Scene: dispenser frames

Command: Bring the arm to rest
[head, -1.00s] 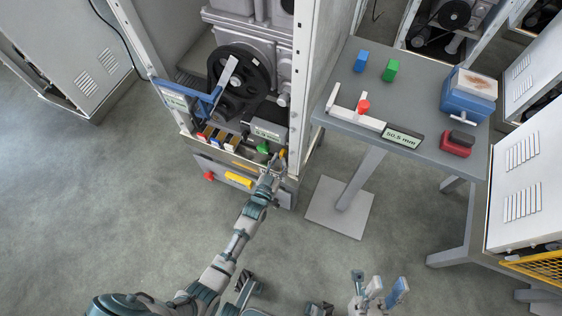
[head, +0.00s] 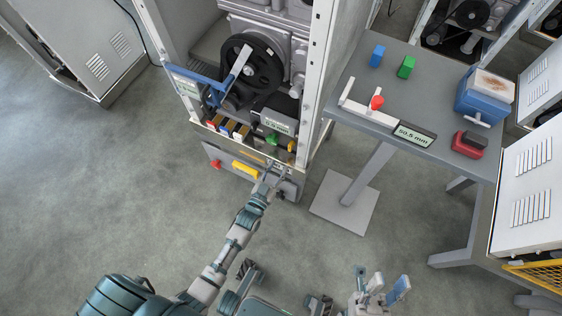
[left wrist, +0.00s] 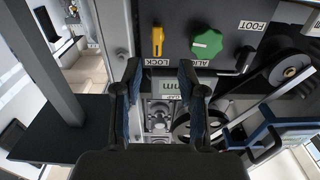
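My left arm reaches up from the bottom of the head view to the front of the dispenser frame. Its gripper (head: 273,176) is in front of the lower panel, below the green knob (head: 272,139) and the yellow lock lever (head: 291,146). In the left wrist view the gripper (left wrist: 162,85) is open and empty, its two fingers well apart. The yellow lever (left wrist: 157,41) and the green knob (left wrist: 207,44) show beyond the fingers, apart from them. My right gripper (head: 386,288) is low in the head view, open and empty, its blue pads apart.
The floor at left is clear.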

